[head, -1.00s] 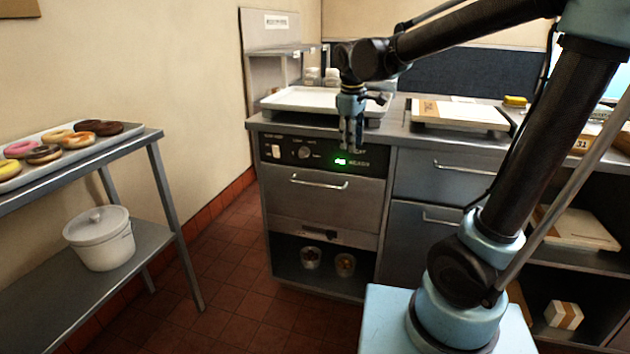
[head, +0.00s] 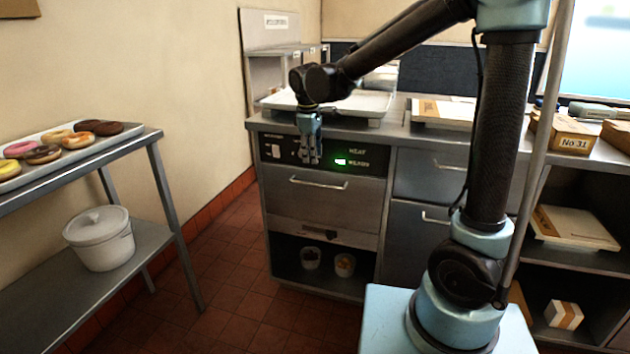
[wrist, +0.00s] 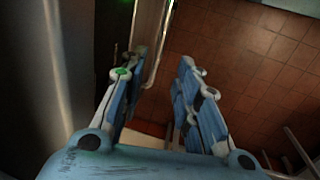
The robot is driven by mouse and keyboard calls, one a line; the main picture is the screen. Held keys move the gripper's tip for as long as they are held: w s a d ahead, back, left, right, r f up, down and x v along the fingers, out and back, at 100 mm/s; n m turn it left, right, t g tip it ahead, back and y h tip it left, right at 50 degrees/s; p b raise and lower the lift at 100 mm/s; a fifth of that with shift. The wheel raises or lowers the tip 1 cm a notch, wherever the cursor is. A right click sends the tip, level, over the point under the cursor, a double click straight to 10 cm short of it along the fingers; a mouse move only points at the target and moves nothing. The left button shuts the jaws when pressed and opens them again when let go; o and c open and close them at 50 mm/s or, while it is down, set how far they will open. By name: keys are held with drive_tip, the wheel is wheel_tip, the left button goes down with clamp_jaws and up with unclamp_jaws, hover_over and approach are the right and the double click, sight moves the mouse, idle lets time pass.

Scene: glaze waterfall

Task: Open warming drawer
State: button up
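The warming drawer (head: 325,207) is the steel front under a black control panel with a green light, in the head view. It is shut. Its bar handle (head: 320,183) runs across near the top. My gripper (head: 311,160) points down in front of the control panel, just above the handle. In the wrist view my gripper (wrist: 163,62) is open, its two blue fingers apart with nothing held. The handle (wrist: 158,50) shows as a pale bar between the fingers, nearer the left one. I cannot tell whether a finger touches it.
The counter (head: 403,133) above holds a white tray (head: 345,104). A rack with a doughnut tray (head: 70,160) and a white pot (head: 100,238) stands left. The tiled floor (head: 225,270) between is clear.

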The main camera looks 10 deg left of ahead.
sight(315, 184)
drive_tip(key=f, duration=0.3)
drive_tip(key=w+f, duration=0.1)
drive_tip(key=f, duration=0.3)
drive_tip(key=w+f, duration=0.1)
drive_tip(key=f, duration=0.3)
drive_tip(key=shift+d, duration=0.1)
drive_tip(key=shift+c, duration=0.2)
drive_tip(key=shift+w, duration=0.1)
clamp_jaws()
